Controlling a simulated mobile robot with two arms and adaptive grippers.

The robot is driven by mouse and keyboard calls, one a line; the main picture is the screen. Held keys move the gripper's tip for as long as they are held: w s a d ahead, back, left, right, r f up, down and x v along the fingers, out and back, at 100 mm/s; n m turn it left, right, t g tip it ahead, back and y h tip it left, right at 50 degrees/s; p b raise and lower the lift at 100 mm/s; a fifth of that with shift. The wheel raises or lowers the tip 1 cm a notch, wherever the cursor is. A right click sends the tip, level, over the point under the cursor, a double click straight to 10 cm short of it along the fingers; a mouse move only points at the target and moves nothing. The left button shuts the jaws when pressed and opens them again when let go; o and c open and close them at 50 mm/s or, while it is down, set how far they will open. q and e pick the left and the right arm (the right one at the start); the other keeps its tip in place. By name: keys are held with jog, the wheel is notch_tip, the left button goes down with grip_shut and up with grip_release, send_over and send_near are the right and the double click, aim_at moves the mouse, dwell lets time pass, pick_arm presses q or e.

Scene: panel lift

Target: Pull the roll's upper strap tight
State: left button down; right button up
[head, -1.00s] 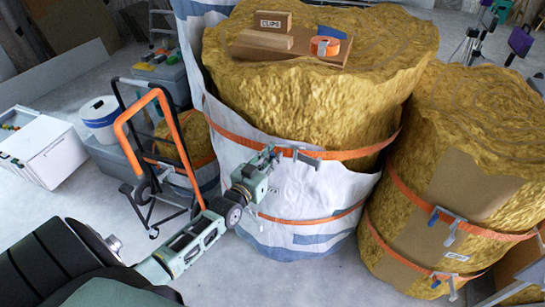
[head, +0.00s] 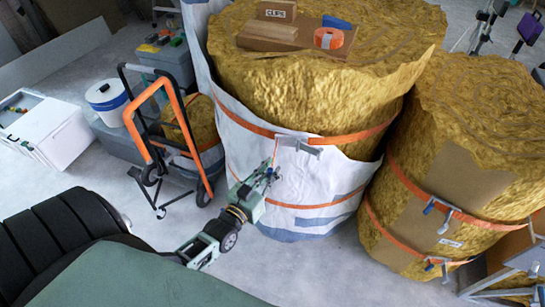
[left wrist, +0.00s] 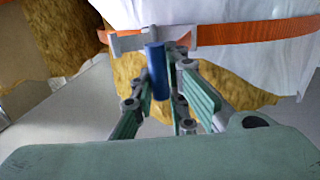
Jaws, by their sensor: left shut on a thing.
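The large yellow roll (head: 310,95) stands upright, its lower part wrapped in a white sheet (head: 255,155). Its upper strap (head: 350,137) is orange and runs around it, with a grey buckle (head: 300,143) at the front. The strap and buckle (left wrist: 130,42) also show in the left wrist view. My left gripper (head: 268,176) is in front of the roll, below and left of the buckle. It is shut on a blue grip (left wrist: 157,70). My right gripper is out of view.
A lower orange strap (head: 320,202) circles the same roll. A second strapped roll (head: 475,130) stands close on the right. A hand truck (head: 165,130) stands at the left. A box and orange tape (head: 328,38) lie on top. Bare floor (head: 310,270) is in front.

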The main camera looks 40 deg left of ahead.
pick_arm(q)
jog(key=shift+s+d+f, duration=0.2)
jog(key=shift+f, duration=0.15)
jog(key=c, duration=2.1)
grip_release()
jog(key=o, duration=0.4)
jog(key=shift+s+r, duration=0.25)
jog(key=shift+r, duration=0.05)
jog(key=shift+w, duration=0.1)
jog(key=s, duration=1.2)
jog(key=shift+d, duration=0.2)
